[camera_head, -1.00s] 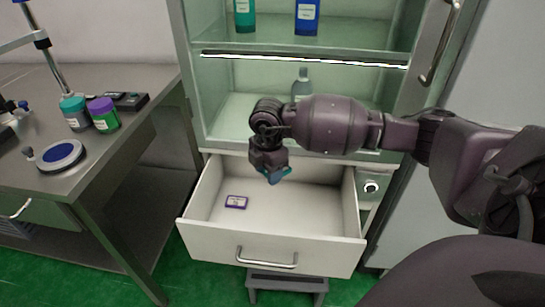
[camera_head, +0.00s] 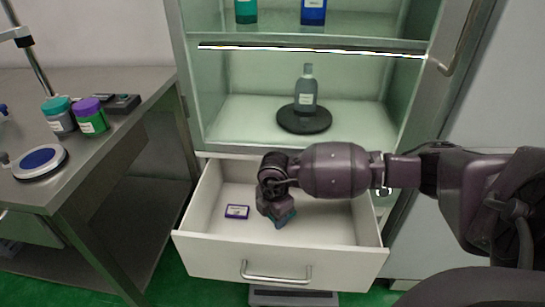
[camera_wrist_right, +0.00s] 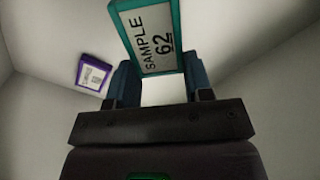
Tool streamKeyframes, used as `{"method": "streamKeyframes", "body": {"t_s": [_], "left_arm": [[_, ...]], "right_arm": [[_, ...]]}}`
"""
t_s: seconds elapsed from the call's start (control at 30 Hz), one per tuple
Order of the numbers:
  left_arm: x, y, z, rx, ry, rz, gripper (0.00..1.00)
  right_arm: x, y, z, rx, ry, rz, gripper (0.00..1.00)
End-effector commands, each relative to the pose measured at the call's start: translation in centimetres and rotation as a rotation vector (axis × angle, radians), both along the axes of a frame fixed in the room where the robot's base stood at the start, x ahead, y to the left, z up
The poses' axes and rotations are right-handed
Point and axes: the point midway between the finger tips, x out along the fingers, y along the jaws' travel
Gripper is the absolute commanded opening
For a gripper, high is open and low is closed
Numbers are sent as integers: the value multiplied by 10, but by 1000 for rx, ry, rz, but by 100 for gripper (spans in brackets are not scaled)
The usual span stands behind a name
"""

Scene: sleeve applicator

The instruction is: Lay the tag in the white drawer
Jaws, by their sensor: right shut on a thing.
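The white drawer (camera_head: 215,248) is pulled open below the glass-fronted cabinet. My right gripper (camera_head: 284,219) points down inside the drawer, right of its middle. In the head view only a teal edge of the tag shows below the fingers. I cannot tell whether it touches the drawer floor. A purple-framed tag (camera_head: 237,212) lies flat in the drawer, left of the gripper; it also shows in the right wrist view (camera_wrist_right: 93,76). My left gripper is not in view.
A bottle (camera_head: 306,88) stands on a black round base (camera_head: 304,119) inside the cabinet above. A steel table (camera_head: 95,160) at left holds a teal-lidded jar (camera_head: 59,114), a purple-lidded jar (camera_head: 91,117) and a round blue-topped device (camera_head: 39,161). The drawer's left front is clear.

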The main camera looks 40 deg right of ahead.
Motion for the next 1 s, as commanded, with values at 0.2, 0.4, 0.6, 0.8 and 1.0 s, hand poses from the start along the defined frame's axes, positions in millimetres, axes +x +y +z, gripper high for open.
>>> {"method": "streamKeyframes", "body": {"t_s": [0.2,0.4,0.6,0.8,1.0], "left_arm": [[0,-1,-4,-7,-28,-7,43],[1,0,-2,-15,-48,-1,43],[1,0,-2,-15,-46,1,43],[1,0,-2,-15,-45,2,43],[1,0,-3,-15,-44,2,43]], "right_arm": [[-3,1,-44,1,14,0,20],[-1,0,-46,0,3,1,20],[-1,0,-46,1,2,0,20],[-1,0,-49,0,3,0,60],[-1,0,-49,0,3,0,72]]}}
